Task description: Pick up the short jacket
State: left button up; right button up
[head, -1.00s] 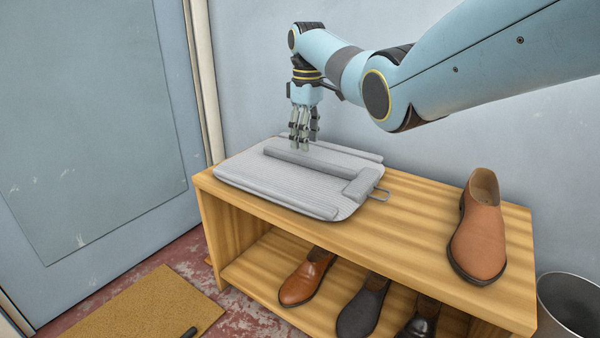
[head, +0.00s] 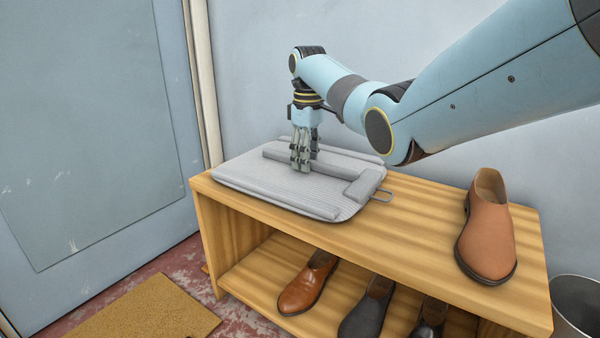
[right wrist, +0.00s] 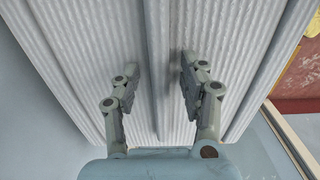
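The short jacket (head: 245,184) appears as a flat, folded, light grey ribbed piece with raised strips and a metal loop at its right end. It lies on top of a wooden shoe bench. My right gripper (head: 303,165) points down over its middle, with the fingertips at or just above the cloth. In the right wrist view my right gripper (right wrist: 160,78) is open, its two fingers apart on either side of a raised strip of the jacket (right wrist: 85,50). Whether the fingers touch the cloth I cannot tell. My left gripper is not in view.
A brown shoe (head: 487,235) stands on the right of the wooden bench (head: 420,220). Several shoes sit on its lower shelf. A metal bin (head: 580,305) is at the right, a mat (head: 150,310) on the floor at left. The wall is close behind.

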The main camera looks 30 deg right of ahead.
grip_shut()
jog(key=shift+r, duration=0.15)
dwell(0.4)
